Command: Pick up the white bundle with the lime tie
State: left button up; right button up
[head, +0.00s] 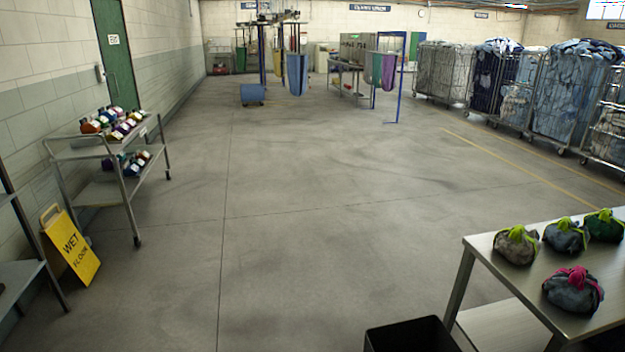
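Several tied bundles sit on a metal table (487,243) at the lower right. The palest is a grey-beige bundle (516,249) with a lime tie, at the table's left edge; none looks pure white. To its right are a blue-grey bundle (566,239) with a lime tie and a dark green bundle (604,230) with a lime tie. In front of them is a grey-blue bundle (572,295) with a magenta tie. Neither of my grippers is in view.
A black open bin (410,337) stands left of the table. A yellow wet-floor sign (72,248) and a cart (100,148) with small coloured items stand at left. Full laundry cages (445,70) line the right. The middle floor is clear.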

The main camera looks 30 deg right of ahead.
aim_at(521, 245)
jog(key=i+z, duration=0.25)
jog(key=i, duration=0.15)
jog(key=i+j+z, duration=0.1)
jog(key=i+z, duration=0.2)
jog(key=i, duration=0.15)
jog(key=i+j+z, duration=0.25)
jog(key=i, duration=0.15)
